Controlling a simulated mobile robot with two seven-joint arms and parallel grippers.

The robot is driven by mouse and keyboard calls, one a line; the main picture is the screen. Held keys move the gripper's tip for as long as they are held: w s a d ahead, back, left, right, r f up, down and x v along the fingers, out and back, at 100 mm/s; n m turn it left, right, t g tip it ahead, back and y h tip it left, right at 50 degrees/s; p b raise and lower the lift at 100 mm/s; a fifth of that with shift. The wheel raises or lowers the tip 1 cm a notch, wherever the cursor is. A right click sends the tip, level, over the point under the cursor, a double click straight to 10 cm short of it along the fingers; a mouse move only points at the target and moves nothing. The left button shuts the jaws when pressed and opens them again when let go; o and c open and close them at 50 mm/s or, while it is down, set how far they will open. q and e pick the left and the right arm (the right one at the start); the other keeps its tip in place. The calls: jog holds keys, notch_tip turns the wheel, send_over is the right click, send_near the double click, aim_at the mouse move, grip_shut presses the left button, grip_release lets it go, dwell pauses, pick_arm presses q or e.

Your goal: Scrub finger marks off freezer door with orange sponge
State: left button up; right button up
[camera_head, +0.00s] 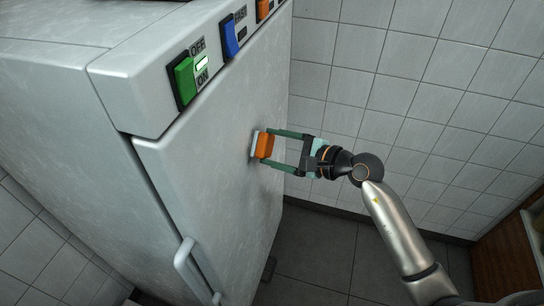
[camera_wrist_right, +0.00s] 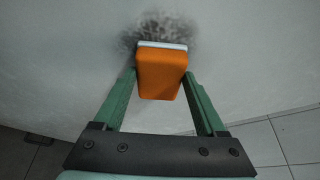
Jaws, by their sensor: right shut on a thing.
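The freezer door (camera_head: 205,165) is a white upright panel with a handle at its lower left. My right gripper (camera_head: 272,150) is shut on the orange sponge (camera_head: 265,145), which has a pale layer on the door side. The sponge's pale face is at the door, apparently touching it. In the right wrist view the sponge (camera_wrist_right: 161,76) sits between the green fingers. Dark grey smudged finger marks (camera_wrist_right: 160,25) show on the door around and above the sponge. In the head view the marks cannot be made out. My left gripper is not in view.
The door handle (camera_head: 190,268) sticks out at the lower left. Green (camera_head: 184,80), blue (camera_head: 229,37) and orange switches line the panel above the door. A tiled wall (camera_head: 400,70) stands to the right, with dark floor tiles (camera_head: 315,250) below.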

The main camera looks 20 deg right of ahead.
jog(key=shift+w+d+r, duration=0.1)
jog(key=shift+w+d, duration=0.2)
jog(key=shift+w, duration=0.2)
jog(key=shift+s+r+p, duration=0.1)
jog(key=shift+r+p, duration=0.4)
jog(key=shift+r, duration=0.3)
jog(key=shift+s+a+p, duration=0.6)
jog(key=shift+s+a, duration=0.15)
jog(key=shift+s, duration=0.3)
jog(key=shift+s+a+p, duration=0.55)
jog(key=shift+s+a, duration=0.15)
jog(key=shift+s, duration=0.35)
jog(key=shift+s+a+p, duration=0.6)
jog(key=shift+s+a, duration=0.15)
jog(key=shift+s, duration=0.3)
jog(key=shift+r+p, duration=0.75)
jog(key=shift+w+d+f+b, duration=0.15)
jog(key=shift+w+d+b, duration=0.1)
jog(key=shift+b, duration=0.05)
jog(key=shift+w+d+b, duration=0.4)
jog(key=shift+w+d, duration=0.05)
jog(key=shift+w, duration=0.3)
jog(key=shift+w+d+b, duration=0.35)
jog(key=shift+w+d, duration=0.1)
jog(key=shift+w, duration=0.25)
jog(key=shift+w+d+b, duration=0.75)
jog(key=shift+w+b, duration=0.2)
jog(key=shift+w, duration=0.15)
jog(key=shift+w+d, duration=0.35)
jog(key=shift+w, duration=0.05)
